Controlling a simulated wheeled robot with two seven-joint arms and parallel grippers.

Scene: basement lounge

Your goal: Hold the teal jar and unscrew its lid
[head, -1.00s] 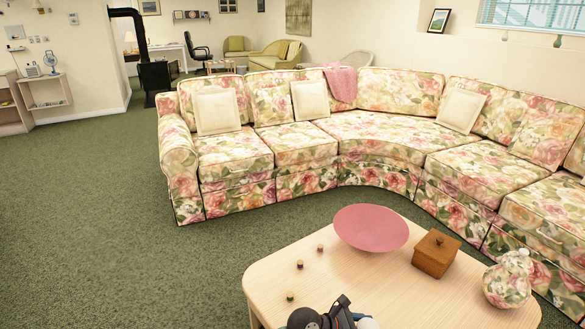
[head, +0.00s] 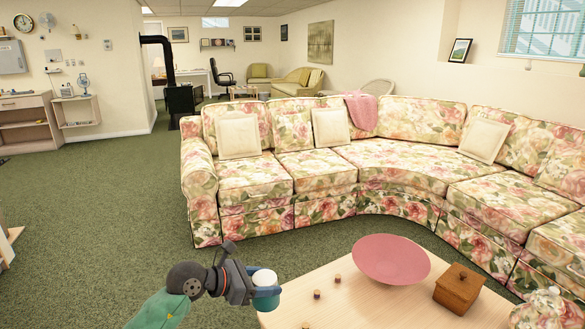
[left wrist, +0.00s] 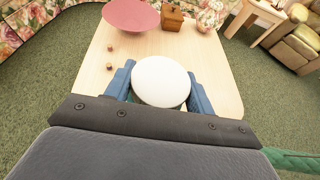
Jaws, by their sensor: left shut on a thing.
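The teal jar (head: 266,300) has a round white lid on its top. In the head view it is upright at the near left corner of the wooden table. My left gripper (head: 262,290) is shut around the jar body, below the lid. In the left wrist view the white lid (left wrist: 160,80) sits between the two blue fingers of my left gripper (left wrist: 161,92) and hides most of the jar. The lid appears to be on the jar. My right gripper is in neither view.
The light wooden table (head: 345,315) bears a pink bowl (head: 391,259), a brown wooden box (head: 458,289), a floral jar (head: 548,308) and a few small round pieces. A floral sofa (head: 370,158) curves behind it. Green carpet to the left is open.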

